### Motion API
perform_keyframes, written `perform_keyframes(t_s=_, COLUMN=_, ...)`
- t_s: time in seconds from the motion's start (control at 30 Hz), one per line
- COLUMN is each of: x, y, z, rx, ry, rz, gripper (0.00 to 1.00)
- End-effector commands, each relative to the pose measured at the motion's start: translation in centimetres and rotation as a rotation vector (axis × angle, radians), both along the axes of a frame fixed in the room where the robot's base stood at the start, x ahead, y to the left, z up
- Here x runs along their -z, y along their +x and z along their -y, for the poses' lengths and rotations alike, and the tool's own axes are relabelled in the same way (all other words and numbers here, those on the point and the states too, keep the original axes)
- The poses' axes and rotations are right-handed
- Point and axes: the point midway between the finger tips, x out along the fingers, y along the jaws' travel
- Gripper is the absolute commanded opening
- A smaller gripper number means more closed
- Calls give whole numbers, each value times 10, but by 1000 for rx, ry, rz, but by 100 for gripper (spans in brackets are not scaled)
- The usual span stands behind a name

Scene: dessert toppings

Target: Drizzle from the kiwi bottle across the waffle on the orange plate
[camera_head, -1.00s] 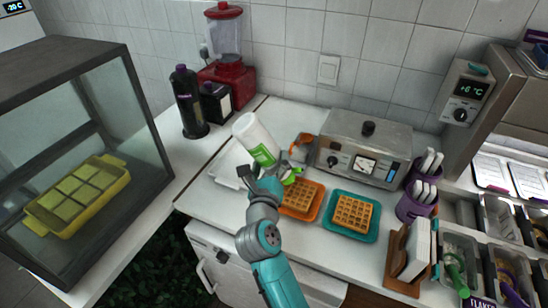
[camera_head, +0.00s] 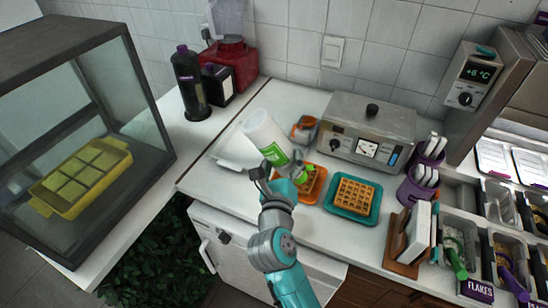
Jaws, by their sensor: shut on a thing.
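The kiwi bottle (camera_head: 264,133) is white with a green label. It is steeply tilted, base up to the left and green nozzle end down to the right. My gripper (camera_head: 276,172) is shut on it, near the lower part. The orange plate (camera_head: 321,182) lies on the counter behind and to the right of my gripper. The waffle (camera_head: 309,185) on it is mostly hidden by my gripper and the bottle's lower end. The nozzle end shows over the plate's left part; its exact height is unclear. I see no sauce on the visible waffle.
A teal plate (camera_head: 333,206) with another waffle (camera_head: 354,196) lies to the right. A waffle iron (camera_head: 369,135) stands behind. A white tray (camera_head: 230,152) is left of the bottle. Purple cups, a wooden holder and topping bins crowd the right. A glass case (camera_head: 80,140) stands left.

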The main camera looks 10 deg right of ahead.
Motion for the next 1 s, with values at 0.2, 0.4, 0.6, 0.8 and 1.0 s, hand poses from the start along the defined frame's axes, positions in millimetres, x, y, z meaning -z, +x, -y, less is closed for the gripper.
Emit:
perform_keyframes(t_s=0.2, x=-4, y=10, z=12, rx=0, ry=0, rz=7, gripper=45)
perform_keyframes(t_s=0.4, x=-4, y=26, z=24, rx=2, ry=-1, rz=8, gripper=45)
perform_keyframes(t_s=0.6, x=-4, y=43, z=37, rx=2, ry=0, rz=9, gripper=45)
perform_keyframes(t_s=0.8, x=-4, y=54, z=43, rx=1, ry=-1, rz=9, gripper=45)
perform_keyframes(t_s=1.0, x=-4, y=64, z=50, rx=0, ry=-1, rz=8, gripper=45)
